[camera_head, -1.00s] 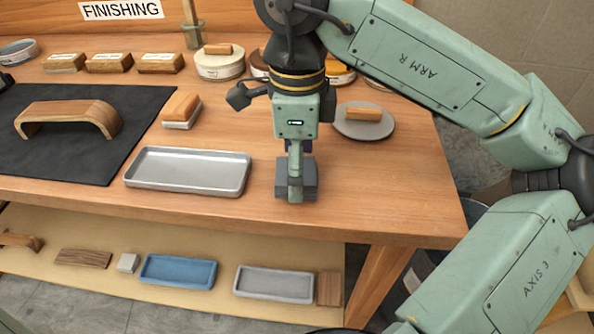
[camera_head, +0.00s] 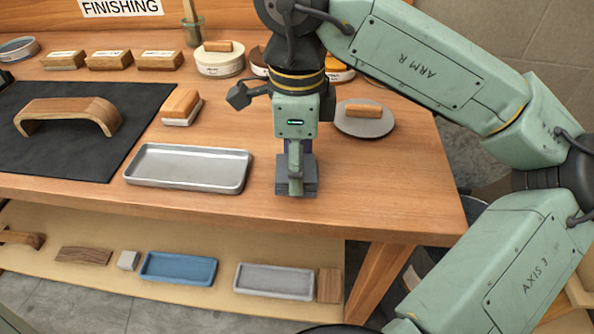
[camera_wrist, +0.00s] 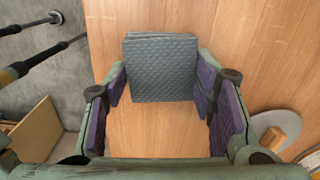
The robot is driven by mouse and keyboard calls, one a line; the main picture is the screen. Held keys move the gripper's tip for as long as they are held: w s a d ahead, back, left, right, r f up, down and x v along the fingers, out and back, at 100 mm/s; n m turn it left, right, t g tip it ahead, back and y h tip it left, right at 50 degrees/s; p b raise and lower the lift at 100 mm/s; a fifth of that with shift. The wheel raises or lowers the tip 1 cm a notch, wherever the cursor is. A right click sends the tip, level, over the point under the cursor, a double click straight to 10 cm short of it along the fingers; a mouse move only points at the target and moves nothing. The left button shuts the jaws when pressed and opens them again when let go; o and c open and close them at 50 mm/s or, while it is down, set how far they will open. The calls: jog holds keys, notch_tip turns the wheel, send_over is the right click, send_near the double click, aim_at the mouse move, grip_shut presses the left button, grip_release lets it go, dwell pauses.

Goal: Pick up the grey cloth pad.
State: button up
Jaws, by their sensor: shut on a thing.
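The grey cloth pad (camera_wrist: 161,68) is a quilted, folded-looking square. In the wrist view it sits between the two fingertips of my gripper (camera_wrist: 162,84), which are against its left and right sides. In the head view the pad (camera_head: 310,178) shows dark grey below my gripper (camera_head: 296,182), near the front edge of the bench and right of the metal tray. My gripper is shut on the pad. Whether the pad is clear of the bench top or still touches it, I cannot tell.
An empty metal tray (camera_head: 188,168) lies left of my gripper. A grey disc (camera_head: 376,127) with a wooden block is to the right. A wood-topped block (camera_head: 181,107) and a dark mat (camera_head: 60,155) with a curved wooden piece (camera_head: 68,110) lie farther left. Tins stand behind.

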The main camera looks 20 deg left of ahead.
jog(key=shift+r, duration=0.1)
jog(key=shift+r, duration=0.55)
notch_tip(320, 180, up, 2)
jog(key=shift+r+b, duration=0.2)
jog(key=shift+b, duration=0.35)
jog(key=s+d+r+b, duration=0.1)
jog(key=s+d+b, duration=0.2)
jog(key=s, duration=1.2)
jog(key=shift+s+d+r, duration=0.15)
jog(key=shift+s+d, duration=0.05)
jog(key=shift+s, duration=0.15)
jog(key=o, duration=0.4)
jog(key=c, duration=0.4)
jog(key=shift+w+r, duration=0.1)
